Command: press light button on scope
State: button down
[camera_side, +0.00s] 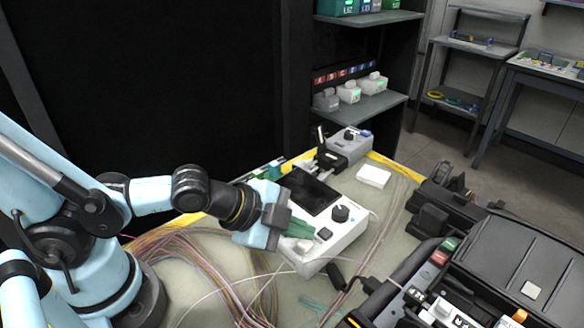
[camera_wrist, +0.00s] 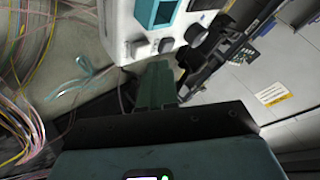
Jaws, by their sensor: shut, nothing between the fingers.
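The scope (camera_side: 335,240) is a white box on the table in the side view, with a dark screen (camera_side: 313,194), a black knob (camera_side: 341,213) and a small dark square button (camera_side: 324,233) on top. I cannot tell which control is the light button. My gripper (camera_side: 302,229), with green fingers, is shut and empty at the scope's near left edge, beside the square button. Contact is not clear. In the wrist view the fingers (camera_wrist: 155,88) point up toward a white device (camera_wrist: 125,22) with a teal-framed part and small dark round controls (camera_wrist: 166,45).
Loose coloured fibres (camera_side: 215,260) lie on the table left of the scope. A black open case (camera_side: 500,265) with tools stands at the right. A grey device (camera_side: 349,141) and a small white box (camera_side: 373,176) sit behind the scope. A black cable piece (camera_side: 335,275) lies in front.

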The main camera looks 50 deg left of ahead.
aim_at(297, 252)
jog(key=shift+f, duration=0.4)
jog(key=shift+f, duration=0.35)
dwell(0.5)
jog(key=shift+r, duration=0.8)
notch_tip(297, 252, up, 6)
jog(key=shift+s, duration=0.25)
dwell(0.5)
jog(key=a+n+g+y, duration=0.2)
jog(key=a+n+y, duration=0.1)
jog(key=a+n, duration=1)
jog(key=shift+w+a+f+n+y, duration=0.15)
jog(key=shift+f+n+y, duration=0.05)
jog(key=shift+n+y, duration=0.25)
